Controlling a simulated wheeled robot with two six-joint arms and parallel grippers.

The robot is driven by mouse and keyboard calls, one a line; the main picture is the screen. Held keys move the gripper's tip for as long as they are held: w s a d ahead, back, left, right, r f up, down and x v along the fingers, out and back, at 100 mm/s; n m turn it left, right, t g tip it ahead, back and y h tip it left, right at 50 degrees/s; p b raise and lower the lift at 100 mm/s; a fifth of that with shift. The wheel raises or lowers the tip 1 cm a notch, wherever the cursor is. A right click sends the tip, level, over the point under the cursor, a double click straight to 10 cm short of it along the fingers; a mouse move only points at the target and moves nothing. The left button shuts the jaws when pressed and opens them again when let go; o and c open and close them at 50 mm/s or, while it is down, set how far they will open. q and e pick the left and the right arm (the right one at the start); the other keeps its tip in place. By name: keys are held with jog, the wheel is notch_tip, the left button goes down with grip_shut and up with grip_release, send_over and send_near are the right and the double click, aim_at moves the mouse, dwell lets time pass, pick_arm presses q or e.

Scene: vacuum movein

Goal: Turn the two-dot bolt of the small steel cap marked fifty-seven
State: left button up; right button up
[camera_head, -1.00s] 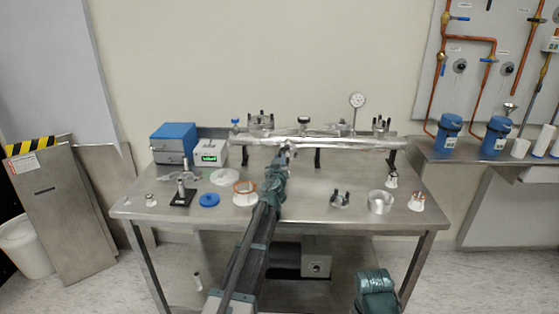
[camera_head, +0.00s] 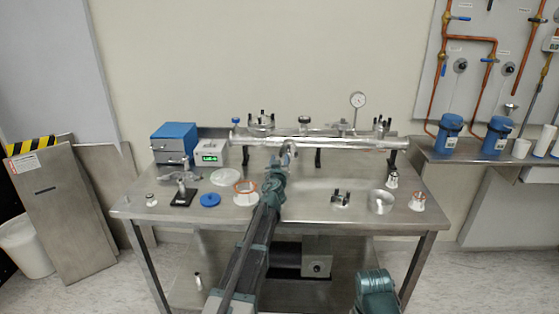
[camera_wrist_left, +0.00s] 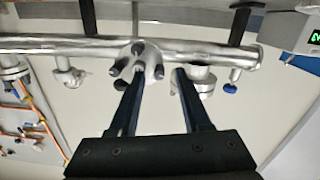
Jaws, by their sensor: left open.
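A small steel cap (camera_wrist_left: 153,60) with several dark bolts sits on the side of the silver pipe (camera_wrist_left: 210,52) in the left wrist view. No dots or number can be read on it. In the head view a round silver end (camera_head: 290,148), probably the same cap, shows at the middle of the pipe (camera_head: 340,142). My left gripper (camera_wrist_left: 160,70) is open. One finger overlaps the cap's bolts in the wrist view, and the other finger is to the right. I cannot tell whether it touches a bolt. My right gripper is out of view.
The steel table (camera_head: 320,212) holds a blue box (camera_head: 174,141), a white device (camera_head: 209,154), a blue disc (camera_head: 210,200), an orange-rimmed white ring (camera_head: 245,195) and a silver cylinder (camera_head: 381,203). Other bolted fittings (camera_head: 262,124) and a gauge (camera_head: 357,100) stand along the pipe.

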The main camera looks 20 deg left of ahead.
pick_arm(q)
jog(key=v, duration=1.3)
jog(key=shift+s, duration=0.25)
